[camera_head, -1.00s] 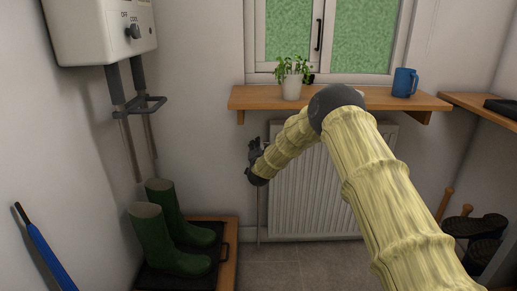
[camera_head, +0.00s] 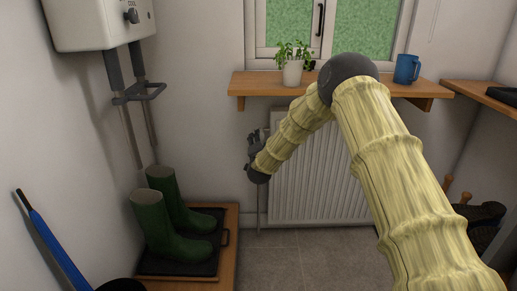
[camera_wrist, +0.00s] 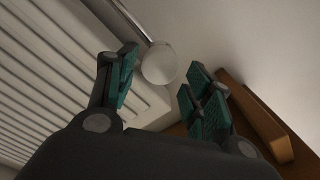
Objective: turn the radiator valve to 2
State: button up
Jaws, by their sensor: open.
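The radiator valve (camera_wrist: 159,63) is a pale round knob at the corner of the white radiator (camera_wrist: 60,60) in the wrist view, with a thin pipe running from it. Its number marks cannot be read. My gripper (camera_wrist: 161,84) is open, its two green-padded fingers on either side of the knob in the picture; I see no contact. In the head view my gripper (camera_head: 253,146) is at the upper left edge of the radiator (camera_head: 310,180), below the window shelf. The valve cannot be made out there.
A wooden shelf (camera_head: 262,84) with a potted plant (camera_head: 292,70) and a blue mug (camera_head: 407,68) is above the radiator. Green boots (camera_head: 158,228) stand on a tray at lower left, near a blue umbrella (camera_head: 52,245). A boiler (camera_head: 85,25) hangs at upper left.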

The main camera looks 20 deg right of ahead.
jog(key=shift+v, duration=2.75)
jog(key=shift+a+f, duration=0.1)
